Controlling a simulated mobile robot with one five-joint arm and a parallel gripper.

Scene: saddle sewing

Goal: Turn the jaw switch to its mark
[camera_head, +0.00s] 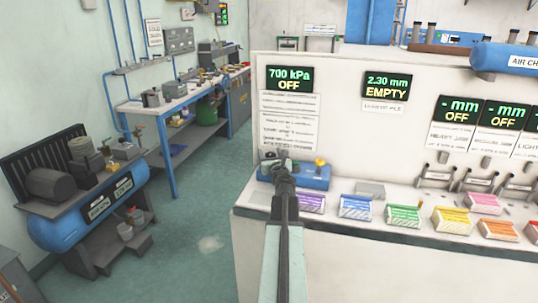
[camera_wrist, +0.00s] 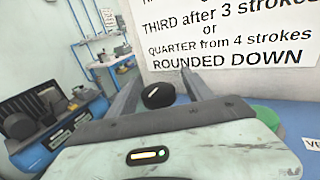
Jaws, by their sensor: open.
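My gripper (camera_head: 284,172) is at the blue unit (camera_head: 314,178) on the left end of the white bench. In the wrist view my gripper (camera_wrist: 160,78) is open, its two grey fingers spread. A dark round knob (camera_wrist: 158,95) shows between the fingers; it may be the jaw switch. I cannot tell whether the fingers touch it. No mark for it can be made out. A yellow knob (camera_head: 320,162) stands on the blue unit, right of my gripper. My arm and gripper hide part of the unit in the head view.
A white panel (camera_head: 340,130) rises behind the unit, with a "700 kPa OFF" display (camera_head: 289,79) and a "2.30 mm EMPTY" display (camera_head: 386,86). A green round part (camera_wrist: 265,116) lies right of my gripper. Coloured blocks line the bench to the right. Open floor (camera_head: 200,215) lies left.

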